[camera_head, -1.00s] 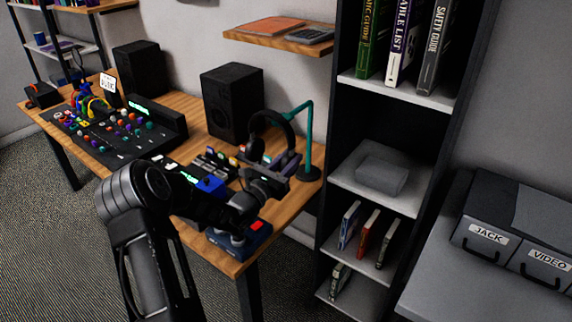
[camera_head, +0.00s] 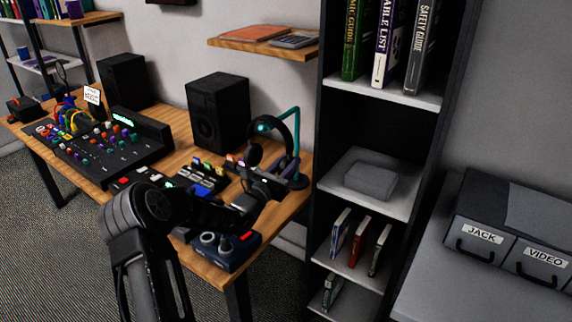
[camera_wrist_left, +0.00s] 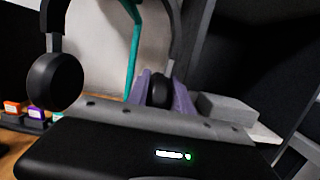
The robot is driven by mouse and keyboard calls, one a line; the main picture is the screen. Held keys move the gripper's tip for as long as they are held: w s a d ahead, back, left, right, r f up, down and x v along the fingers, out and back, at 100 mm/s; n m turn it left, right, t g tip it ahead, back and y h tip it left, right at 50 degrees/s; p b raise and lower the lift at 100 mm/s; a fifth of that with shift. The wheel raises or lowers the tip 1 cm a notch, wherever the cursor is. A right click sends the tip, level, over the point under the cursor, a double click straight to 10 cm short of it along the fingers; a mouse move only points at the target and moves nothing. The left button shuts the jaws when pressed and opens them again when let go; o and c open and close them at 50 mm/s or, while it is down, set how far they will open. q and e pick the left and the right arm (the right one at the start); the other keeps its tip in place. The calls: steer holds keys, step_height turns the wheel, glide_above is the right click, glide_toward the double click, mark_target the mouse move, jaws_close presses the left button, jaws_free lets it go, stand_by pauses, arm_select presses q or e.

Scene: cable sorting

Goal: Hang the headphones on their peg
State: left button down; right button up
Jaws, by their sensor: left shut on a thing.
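The black headphones (camera_head: 294,132) hang upright beside the teal stand in the head view, with the headband arching near the stand's top arm. One ear cup (camera_wrist_left: 55,81) hangs free at the left of the left wrist view. My left gripper (camera_wrist_left: 162,94), with purple fingers, is shut on the other ear cup (camera_wrist_left: 160,92). The teal peg (camera_head: 263,127) juts out left from the top of its post, and its tip shows beside the headband. The post also shows in the left wrist view (camera_wrist_left: 133,50). I cannot tell whether band and peg touch. My right gripper is out of view.
The stand is at the wooden desk's (camera_head: 205,268) right end, close to a dark shelf unit (camera_head: 318,150). A black speaker (camera_head: 218,112) stands behind, left of it.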

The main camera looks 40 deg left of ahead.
arm_select(q)
steer(key=shift+w+f, duration=0.1)
steer(key=shift+f, duration=0.2)
stand_by(0.5)
steer(key=c, duration=1.1)
jaws_free()
steer(key=shift+o, duration=0.2)
steer(key=shift+f, duration=0.1)
steer(key=s+f+b, duration=0.1)
steer(key=s, duration=0.6)
steer(key=shift+s, duration=0.35)
steer(key=shift+f, duration=0.15)
